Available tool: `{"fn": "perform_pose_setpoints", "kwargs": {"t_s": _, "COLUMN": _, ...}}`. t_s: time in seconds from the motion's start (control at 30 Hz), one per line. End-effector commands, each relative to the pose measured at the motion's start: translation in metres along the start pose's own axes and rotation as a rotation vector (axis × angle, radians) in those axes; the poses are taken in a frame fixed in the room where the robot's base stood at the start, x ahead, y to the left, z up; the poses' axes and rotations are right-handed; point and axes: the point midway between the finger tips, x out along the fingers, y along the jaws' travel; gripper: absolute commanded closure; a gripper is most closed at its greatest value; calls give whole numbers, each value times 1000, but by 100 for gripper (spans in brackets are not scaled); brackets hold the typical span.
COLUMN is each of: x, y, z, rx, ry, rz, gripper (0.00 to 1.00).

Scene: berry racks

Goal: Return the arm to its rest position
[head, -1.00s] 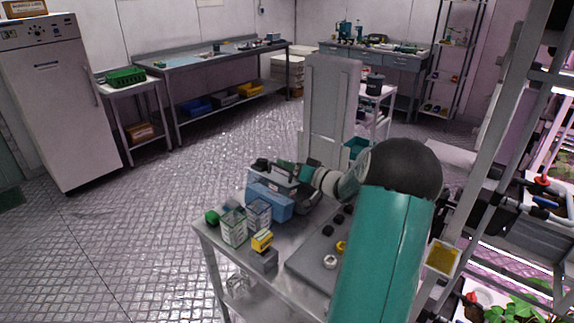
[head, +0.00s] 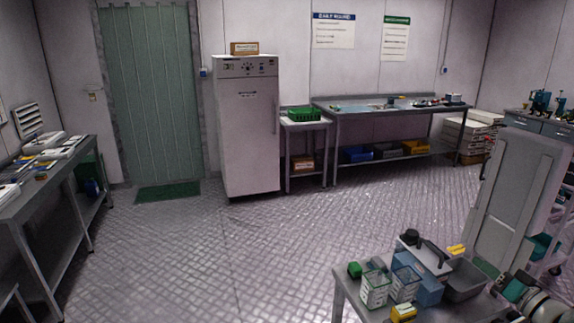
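Part of my arm (head: 543,309), pale grey with teal and dark parts, shows in the bottom right corner of the head view. The end of it with my gripper (head: 514,290) is beside the right side of the small metal table (head: 345,292). The fingers are too small and too cut off to tell open from shut. I see nothing clearly held. The rest of the arm is out of the frame.
A tall grey panel (head: 515,195) stands behind. The middle floor is open. A workbench (head: 60,178) is at left.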

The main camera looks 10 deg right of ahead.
Motion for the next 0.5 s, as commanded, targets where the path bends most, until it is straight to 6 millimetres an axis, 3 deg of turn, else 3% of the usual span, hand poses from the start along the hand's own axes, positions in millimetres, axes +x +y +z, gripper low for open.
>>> {"fn": "perform_pose_setpoints", "kwargs": {"t_s": 0.17, "x": 39, "y": -25, "z": -11, "rx": -116, "ry": -12, "rz": 93, "gripper": 67}}
{"fn": "perform_pose_setpoints", "kwargs": {"t_s": 0.3, "x": 82, "y": -66, "z": -23, "rx": -271, "ry": -28, "rz": 249, "gripper": 67}}
{"fn": "perform_pose_setpoints", "kwargs": {"t_s": 0.5, "x": 111, "y": -138, "z": -23, "rx": -432, "ry": -79, "rz": 463, "gripper": 67}}
